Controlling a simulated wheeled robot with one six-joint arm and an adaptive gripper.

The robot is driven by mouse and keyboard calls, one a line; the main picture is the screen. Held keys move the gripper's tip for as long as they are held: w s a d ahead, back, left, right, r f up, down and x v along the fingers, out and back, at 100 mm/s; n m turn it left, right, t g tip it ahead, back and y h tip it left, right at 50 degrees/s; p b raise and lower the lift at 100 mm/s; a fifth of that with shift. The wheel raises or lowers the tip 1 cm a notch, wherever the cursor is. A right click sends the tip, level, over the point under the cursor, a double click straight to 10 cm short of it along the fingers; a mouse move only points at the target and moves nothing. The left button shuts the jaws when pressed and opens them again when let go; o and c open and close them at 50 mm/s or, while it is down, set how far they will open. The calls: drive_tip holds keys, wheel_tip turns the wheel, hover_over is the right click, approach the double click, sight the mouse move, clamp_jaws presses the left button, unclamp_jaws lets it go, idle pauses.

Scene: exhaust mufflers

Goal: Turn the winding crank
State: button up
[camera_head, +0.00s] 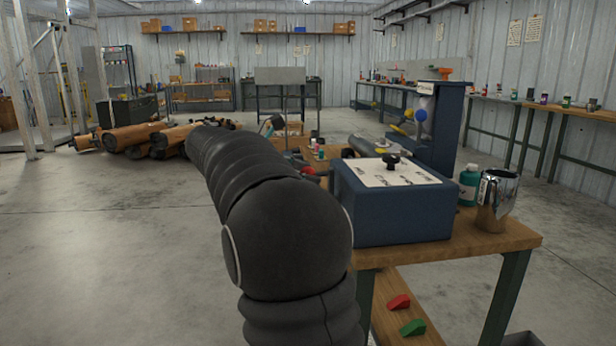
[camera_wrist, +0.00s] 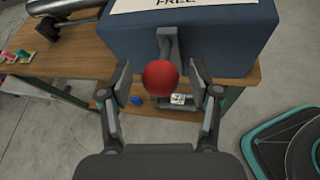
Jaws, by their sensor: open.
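The winding crank has a red ball knob (camera_wrist: 160,78) on a grey arm (camera_wrist: 168,44), on the side of a blue box (camera_wrist: 225,42). In the wrist view my gripper (camera_wrist: 160,88) is open, with one finger on each side of the red knob. Whether the fingers touch the knob I cannot tell. In the head view the blue box (camera_head: 392,215) stands on a wooden workbench (camera_head: 500,242), with a black knob (camera_head: 391,162) on its white top plate. A bit of red (camera_head: 308,171) shows left of the box; my black arm hides most of that area and my gripper.
A green bottle (camera_head: 468,185) and a shiny metal cup (camera_head: 496,200) stand right of the box. A dark blue stand (camera_head: 440,125) with coloured knobs rises behind it. Red and green wedges (camera_head: 399,302) lie on the lower shelf.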

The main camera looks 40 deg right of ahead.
drive_tip(key=shift+s+d+f, duration=0.1)
drive_tip(key=shift+d, duration=0.25)
clamp_jaws()
drive_tip(key=shift+f, duration=0.1)
